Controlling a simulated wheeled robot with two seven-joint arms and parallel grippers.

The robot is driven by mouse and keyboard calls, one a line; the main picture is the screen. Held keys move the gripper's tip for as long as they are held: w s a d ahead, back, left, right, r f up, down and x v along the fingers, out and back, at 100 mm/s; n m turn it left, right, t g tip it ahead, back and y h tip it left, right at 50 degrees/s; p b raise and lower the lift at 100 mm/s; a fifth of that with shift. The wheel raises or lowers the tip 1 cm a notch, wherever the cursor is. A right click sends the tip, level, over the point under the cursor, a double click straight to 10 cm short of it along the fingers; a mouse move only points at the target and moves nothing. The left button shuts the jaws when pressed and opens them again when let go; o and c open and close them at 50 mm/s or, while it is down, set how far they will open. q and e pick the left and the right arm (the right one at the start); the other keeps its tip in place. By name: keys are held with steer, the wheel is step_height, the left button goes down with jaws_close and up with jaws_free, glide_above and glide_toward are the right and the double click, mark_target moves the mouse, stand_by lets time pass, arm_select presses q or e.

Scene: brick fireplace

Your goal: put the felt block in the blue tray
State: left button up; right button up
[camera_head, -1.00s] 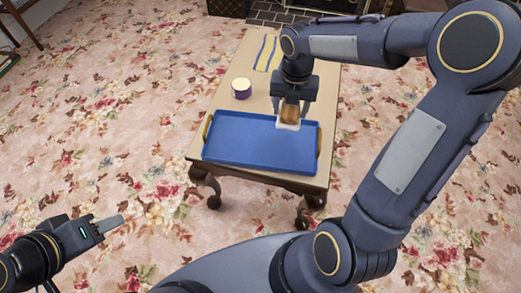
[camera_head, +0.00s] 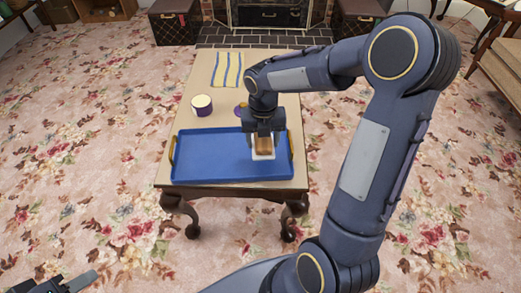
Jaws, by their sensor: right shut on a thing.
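The felt block (camera_head: 263,150), brown on top with a white lower part, is in my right gripper (camera_head: 263,144). That gripper points down and is shut on the block. The block shows against the right part of the blue tray (camera_head: 205,155); I cannot tell whether it touches the tray floor. The tray lies at the near end of the wooden table and has a tan handle at each short side. My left gripper (camera_head: 84,281) is partly in view at the bottom left, away from the table; its opening is unclear.
A purple pot with a cream top (camera_head: 202,105) stands behind the tray. A small purple and orange thing (camera_head: 240,108) is partly hidden by my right arm. A striped cloth (camera_head: 228,70) lies at the table's far end. Dark chests (camera_head: 174,22) stand by the fireplace.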

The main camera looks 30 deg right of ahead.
mark_target(262, 139)
steer(key=w+f, duration=0.1)
steer(key=w+d+f, duration=0.1)
steer(key=f, duration=0.1)
steer(key=shift+w+b, duration=0.1)
steer(key=shift+b, duration=0.3)
steer(key=f, duration=0.1)
steer(key=f+b, duration=0.1)
steer(key=f, duration=0.1)
steer(key=shift+w+f, duration=0.2)
steer(key=shift+f, duration=0.05)
steer(key=shift+r, duration=0.1)
steer(key=o, duration=1)
